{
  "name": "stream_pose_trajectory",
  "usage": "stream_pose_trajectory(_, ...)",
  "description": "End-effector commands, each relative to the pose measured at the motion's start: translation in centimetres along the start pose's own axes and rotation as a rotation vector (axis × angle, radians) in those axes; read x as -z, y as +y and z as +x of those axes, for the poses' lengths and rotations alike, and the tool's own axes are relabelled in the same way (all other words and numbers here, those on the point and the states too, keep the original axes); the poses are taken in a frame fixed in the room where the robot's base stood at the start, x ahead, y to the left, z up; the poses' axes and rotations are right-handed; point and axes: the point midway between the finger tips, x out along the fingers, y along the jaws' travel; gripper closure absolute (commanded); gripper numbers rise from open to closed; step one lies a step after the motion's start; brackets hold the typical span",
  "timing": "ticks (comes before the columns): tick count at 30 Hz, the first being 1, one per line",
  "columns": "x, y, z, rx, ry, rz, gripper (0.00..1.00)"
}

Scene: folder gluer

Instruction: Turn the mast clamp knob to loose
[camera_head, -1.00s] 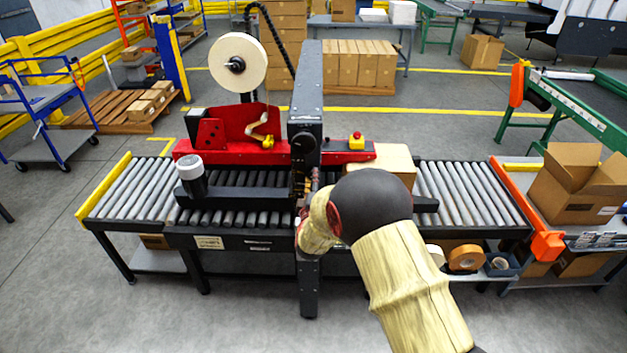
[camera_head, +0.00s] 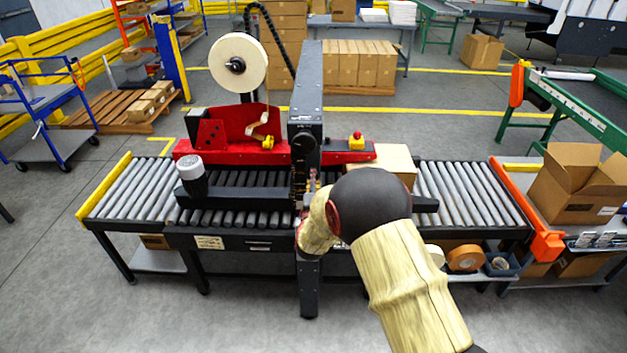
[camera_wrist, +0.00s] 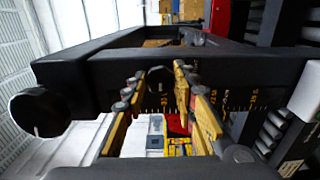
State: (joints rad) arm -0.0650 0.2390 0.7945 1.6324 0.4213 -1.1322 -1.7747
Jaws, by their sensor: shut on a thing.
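The mast clamp knob (camera_wrist: 160,84) is a round black knob on the dark mast, which bears a ruler scale. In the wrist view it sits between the two yellow-padded fingers of my gripper (camera_wrist: 159,75), which is shut on it. A pale mark shows on its face, but I cannot read its setting. In the head view my wrist hides the knob, and my gripper (camera_head: 312,190) reaches the front of the dark mast (camera_head: 306,90).
A larger black knob (camera_wrist: 40,111) sticks out at the left in the wrist view. The roller conveyor (camera_head: 470,190) runs both ways from the mast. A carton (camera_head: 385,158) lies behind my wrist. Tape rolls (camera_head: 465,258) sit below right.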

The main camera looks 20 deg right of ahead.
Motion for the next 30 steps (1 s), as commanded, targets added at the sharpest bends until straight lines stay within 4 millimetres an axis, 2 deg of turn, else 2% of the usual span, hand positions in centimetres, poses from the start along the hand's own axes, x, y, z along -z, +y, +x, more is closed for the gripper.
stream_pose_trajectory(10,0.0,-0.1,0.0,0.001,0.001,0.000,0.54)
stream_pose_trajectory(20,0.0,0.0,-0.2,0.001,0.001,0.000,0.54)
stream_pose_trajectory(25,0.1,-0.1,-1.9,0.003,0.002,0.000,0.54)
stream_pose_trajectory(30,0.1,-0.1,-5.3,0.002,0.003,0.000,0.54)
